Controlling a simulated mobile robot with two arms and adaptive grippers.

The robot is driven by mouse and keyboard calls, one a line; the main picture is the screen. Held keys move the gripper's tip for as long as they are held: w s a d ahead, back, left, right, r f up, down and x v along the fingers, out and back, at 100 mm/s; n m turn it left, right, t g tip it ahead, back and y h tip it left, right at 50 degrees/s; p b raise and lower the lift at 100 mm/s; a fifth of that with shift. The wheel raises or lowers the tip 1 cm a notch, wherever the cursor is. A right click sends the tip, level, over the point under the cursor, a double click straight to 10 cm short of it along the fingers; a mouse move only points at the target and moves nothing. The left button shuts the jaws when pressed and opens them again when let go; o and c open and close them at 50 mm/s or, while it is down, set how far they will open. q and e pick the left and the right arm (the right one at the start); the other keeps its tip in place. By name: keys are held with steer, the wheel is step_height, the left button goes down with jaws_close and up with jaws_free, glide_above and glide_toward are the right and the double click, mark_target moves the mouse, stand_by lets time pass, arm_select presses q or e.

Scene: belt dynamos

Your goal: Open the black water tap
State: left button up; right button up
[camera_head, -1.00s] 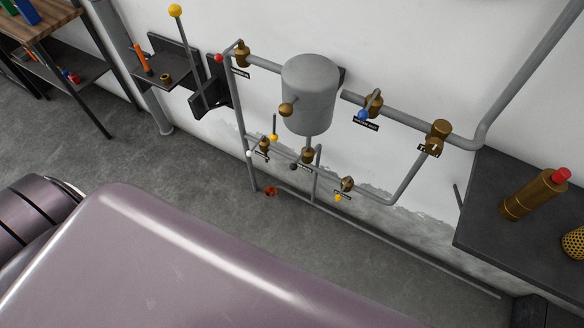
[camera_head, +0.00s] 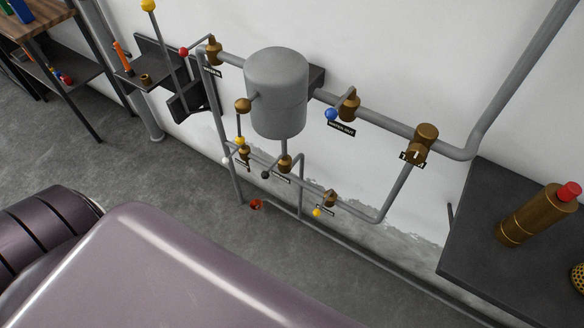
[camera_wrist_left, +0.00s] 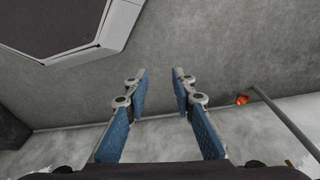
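The black tap knob (camera_head: 265,174) shows in the head view as a small dark ball beside a brass valve (camera_head: 285,163), on the lower pipes under the grey tank. A label lies beside this valve, too small to read. The knob cannot be made out in the left wrist view. My left gripper (camera_wrist_left: 160,82) is in the left wrist view, with its two blue-padded fingers apart and nothing between them. It is not in the head view, so its distance from the knob cannot be told. My right gripper is in neither view.
Other knobs are blue (camera_head: 331,114), red (camera_head: 183,51), white (camera_head: 226,160) and yellow (camera_head: 317,212). A dark table (camera_head: 480,240) with a brass bottle (camera_head: 533,216) stands at right.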

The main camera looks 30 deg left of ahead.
arm_select(q)
steer(key=w+r+t+b, duration=0.1)
steer(key=w+r+b, duration=0.3)
steer(key=w+b, duration=0.3)
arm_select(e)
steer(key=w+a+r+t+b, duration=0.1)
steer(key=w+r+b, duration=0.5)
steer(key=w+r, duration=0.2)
arm_select(q)
steer(key=n+t+h+b, duration=0.1)
steer(key=n+t+b, duration=0.25)
steer(key=t, duration=1.15)
glide_toward(278, 160)
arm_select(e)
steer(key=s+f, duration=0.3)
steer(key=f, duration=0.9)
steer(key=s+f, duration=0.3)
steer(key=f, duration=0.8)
arm_select(q)
steer(key=w, duration=0.8)
steer(key=shift+w+d+f, duration=0.2)
steer(key=shift+f, duration=0.05)
steer(key=shift+w, duration=0.7)
steer(key=shift+w+d, duration=0.1)
steer(key=shift+w, duration=0.15)
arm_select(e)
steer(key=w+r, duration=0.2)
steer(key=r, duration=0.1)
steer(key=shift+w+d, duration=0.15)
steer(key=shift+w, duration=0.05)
